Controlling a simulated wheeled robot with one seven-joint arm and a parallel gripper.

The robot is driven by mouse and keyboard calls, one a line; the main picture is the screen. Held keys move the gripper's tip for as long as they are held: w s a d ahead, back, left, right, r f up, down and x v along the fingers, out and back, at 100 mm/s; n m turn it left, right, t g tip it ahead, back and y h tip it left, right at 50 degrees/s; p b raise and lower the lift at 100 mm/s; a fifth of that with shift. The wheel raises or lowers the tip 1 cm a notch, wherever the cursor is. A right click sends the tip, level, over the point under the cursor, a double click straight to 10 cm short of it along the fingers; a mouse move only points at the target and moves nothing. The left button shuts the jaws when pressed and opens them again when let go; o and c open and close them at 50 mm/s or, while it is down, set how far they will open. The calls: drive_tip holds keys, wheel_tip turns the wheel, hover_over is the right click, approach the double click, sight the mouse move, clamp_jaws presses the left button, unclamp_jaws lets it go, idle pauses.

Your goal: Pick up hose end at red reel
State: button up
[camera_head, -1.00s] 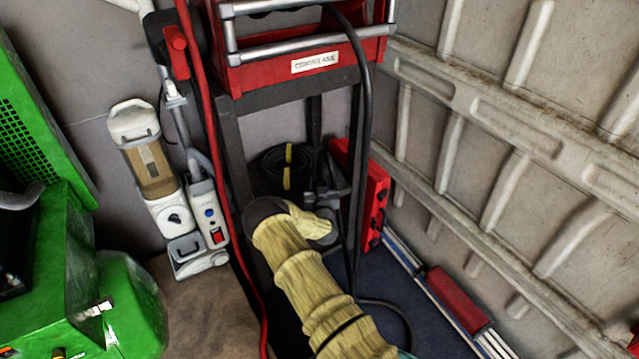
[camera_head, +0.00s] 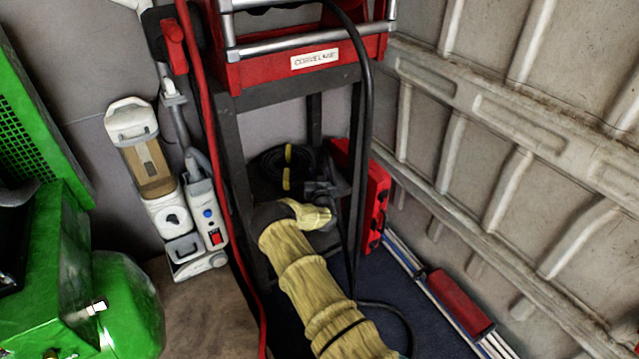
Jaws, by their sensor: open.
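The red reel (camera_head: 262,75) is a red frame with silver bars and a white label, on a dark stand at top centre. A black hose (camera_head: 367,105) hangs from it down the stand's right side. A dark line also curls on the blue floor mat at lower right. I cannot make out the hose's free end; it may be behind my arm. My arm, in a yellowish fabric sleeve, reaches up from the bottom. My gripper (camera_head: 328,190) is dark, partly hidden by the sleeve, low between the stand's legs and left of the hanging hose. It is open; I see nothing held.
A coiled black cable with yellow ties (camera_head: 287,165) lies behind my gripper. A red case (camera_head: 375,200) stands close right. A red hose (camera_head: 205,110) runs down the left side, beside a white vacuum (camera_head: 150,165). A green machine (camera_head: 115,300) is at left; a ribbed wall is at right.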

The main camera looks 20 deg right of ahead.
sight(320, 161)
clamp_jaws()
wheel_tip(320, 161, up, 10)
drive_tip(key=p, duration=0.3)
idle(0.7)
